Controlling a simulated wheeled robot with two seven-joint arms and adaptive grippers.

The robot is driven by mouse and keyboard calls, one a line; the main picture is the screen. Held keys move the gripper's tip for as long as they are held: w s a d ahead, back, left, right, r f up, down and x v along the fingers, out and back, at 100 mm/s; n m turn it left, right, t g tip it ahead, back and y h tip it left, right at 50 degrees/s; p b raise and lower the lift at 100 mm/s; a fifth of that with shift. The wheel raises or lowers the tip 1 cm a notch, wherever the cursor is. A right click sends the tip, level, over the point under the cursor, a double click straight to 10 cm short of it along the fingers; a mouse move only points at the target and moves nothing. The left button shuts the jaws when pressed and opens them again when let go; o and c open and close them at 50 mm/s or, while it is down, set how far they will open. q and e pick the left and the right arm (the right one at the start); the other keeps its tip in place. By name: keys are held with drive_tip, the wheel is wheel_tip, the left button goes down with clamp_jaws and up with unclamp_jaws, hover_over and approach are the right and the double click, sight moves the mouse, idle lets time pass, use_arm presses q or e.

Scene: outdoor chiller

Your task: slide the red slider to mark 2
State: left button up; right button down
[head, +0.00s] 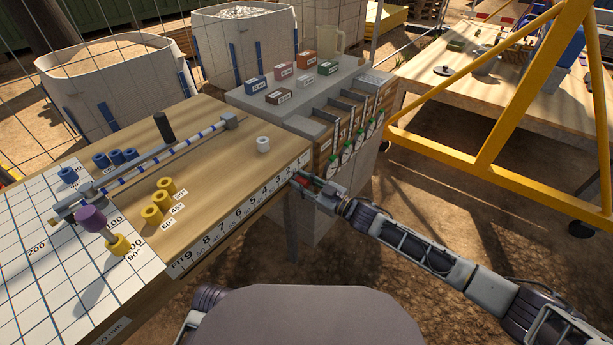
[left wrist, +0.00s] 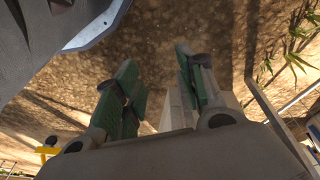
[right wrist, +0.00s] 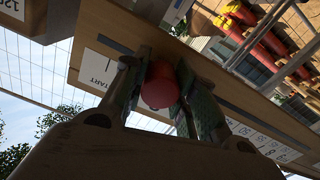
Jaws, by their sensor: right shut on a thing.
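The red slider (right wrist: 160,88) sits at the slot along the bench's front edge, near the START label (right wrist: 98,68). In the head view its red (head: 297,180) shows only in part at the bench's right front corner. My right gripper (head: 312,186) reaches there from the right and is shut on the slider; in the right wrist view its green pads stand on both sides of it. The numbered scale (head: 232,213) runs along the front edge, with larger numbers toward the left. Mark 2 is hard to read here. My left gripper (left wrist: 155,68) is open and empty above the ground.
A grey stand (head: 310,85) with small boxes adjoins at the right. A yellow frame (head: 500,130) stands farther right.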

use_arm(q)
drive_tip(key=shift+s+a+f+p, duration=0.1)
drive_tip(key=shift+f+p, duration=0.15)
drive_tip(key=shift+f, duration=0.15)
drive_tip(key=shift+s+a+f+p, duration=0.1)
drive_tip(key=shift+f+p, duration=0.1)
drive_tip(key=shift+f, duration=0.15)
use_arm(e)
drive_tip(key=shift+s+a+r, duration=0.15)
drive_tip(key=shift+s+a, duration=0.6)
drive_tip(key=shift+s, duration=0.2)
use_arm(q)
drive_tip(key=shift+w, duration=0.1)
use_arm(e)
drive_tip(key=c, duration=1.1)
unclamp_jaws()
drive_tip(key=shift+d, duration=0.1)
drive_tip(key=v, duration=1.2)
use_arm(q)
drive_tip(key=shift+f, duration=0.1)
